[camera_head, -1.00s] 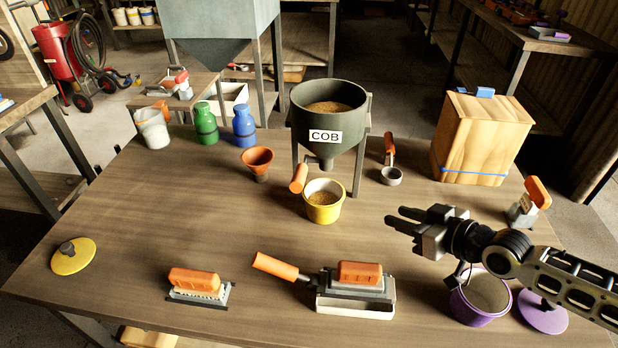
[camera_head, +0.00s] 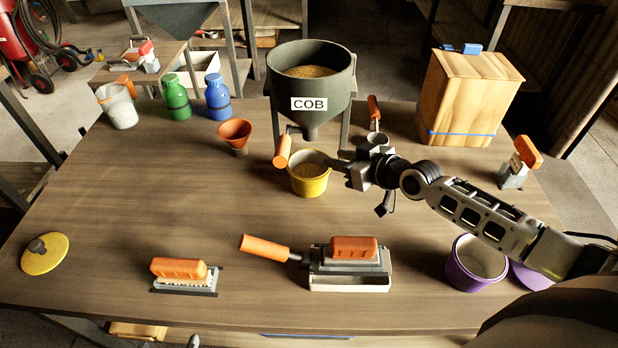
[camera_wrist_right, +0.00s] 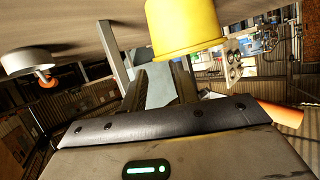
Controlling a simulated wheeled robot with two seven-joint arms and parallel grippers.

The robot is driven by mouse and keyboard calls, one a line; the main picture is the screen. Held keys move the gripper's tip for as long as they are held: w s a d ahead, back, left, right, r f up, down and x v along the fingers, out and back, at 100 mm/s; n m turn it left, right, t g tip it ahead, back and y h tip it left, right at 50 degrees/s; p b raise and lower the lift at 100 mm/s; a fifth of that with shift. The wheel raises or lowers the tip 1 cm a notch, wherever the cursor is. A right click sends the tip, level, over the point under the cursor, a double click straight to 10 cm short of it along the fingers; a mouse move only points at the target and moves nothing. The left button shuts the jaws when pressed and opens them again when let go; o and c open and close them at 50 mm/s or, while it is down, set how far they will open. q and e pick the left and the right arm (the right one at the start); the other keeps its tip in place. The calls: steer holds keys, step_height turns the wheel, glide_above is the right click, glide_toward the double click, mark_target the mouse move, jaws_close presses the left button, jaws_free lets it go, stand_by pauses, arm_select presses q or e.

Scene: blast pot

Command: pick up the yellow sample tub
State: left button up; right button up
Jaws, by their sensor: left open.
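The yellow sample tub (camera_head: 309,187) stands upright on the table in front of the COB hopper, filled with brown grain. My right gripper (camera_head: 346,158) is at the right side of the tub, its fingers close to the rim. In the right wrist view, the fingers (camera_wrist_right: 158,82) are spread with a gap between them, and the yellow tub (camera_wrist_right: 185,28) shows just beyond their tips. I cannot tell whether they touch it. My left gripper is in neither view.
The COB hopper (camera_head: 310,88) stands behind the tub, with an orange handle (camera_head: 282,151) close to the tub's left. An orange funnel (camera_head: 235,134) is further left. A wooden box (camera_head: 468,95) stands at back right, a purple tub (camera_head: 476,262) at front right.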

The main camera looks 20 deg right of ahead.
mark_target(317, 153)
steer(key=x, duration=0.5)
steer(key=shift+b, duration=0.35)
jaws_close()
steer(key=shift+a, duration=0.15)
stand_by(0.9)
